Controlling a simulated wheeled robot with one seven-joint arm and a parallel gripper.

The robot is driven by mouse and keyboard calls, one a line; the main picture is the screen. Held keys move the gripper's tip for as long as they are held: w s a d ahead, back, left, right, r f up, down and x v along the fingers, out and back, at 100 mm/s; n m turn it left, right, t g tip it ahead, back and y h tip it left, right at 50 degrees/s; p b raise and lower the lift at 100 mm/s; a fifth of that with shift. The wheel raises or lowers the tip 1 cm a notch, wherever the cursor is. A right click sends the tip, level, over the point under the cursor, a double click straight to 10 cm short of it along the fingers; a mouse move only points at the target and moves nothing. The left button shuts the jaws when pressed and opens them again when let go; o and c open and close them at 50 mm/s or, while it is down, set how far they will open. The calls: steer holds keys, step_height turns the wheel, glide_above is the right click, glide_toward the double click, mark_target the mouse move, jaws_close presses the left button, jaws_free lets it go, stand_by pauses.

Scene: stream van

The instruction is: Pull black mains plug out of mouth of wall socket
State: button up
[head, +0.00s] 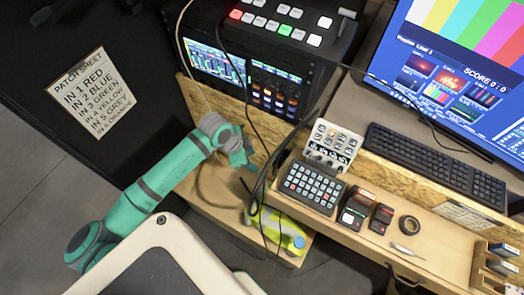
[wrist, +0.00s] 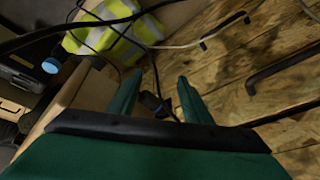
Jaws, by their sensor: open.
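My gripper (head: 246,162) reaches over the wooden shelf against the board wall in the head view. In the wrist view its two green fingers (wrist: 160,80) stand apart, with nothing clamped between them. A small dark object that looks like the black mains plug (wrist: 152,102) shows in the gap between the fingers, with a thin black cable rising from it. I cannot tell whether the fingers touch it. I cannot make out the socket's mouth in either view, nor how deep the plug sits.
A yellow hi-vis vest (head: 277,228) lies on the shelf to the right, also in the wrist view (wrist: 112,35). Black cables (head: 262,190) hang close to my gripper. A key panel (head: 310,188) stands on the desk.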

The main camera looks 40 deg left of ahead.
mark_target(274, 165)
steer(key=w+d+r+m+g+h, duration=0.1)
steer(key=w+d+r+h, duration=0.1)
steer(key=w+d+r, duration=0.15)
steer(key=x, duration=0.9)
steer(key=shift+a+f, duration=0.3)
steer(key=shift+f, duration=0.2)
steer(key=c, duration=1)
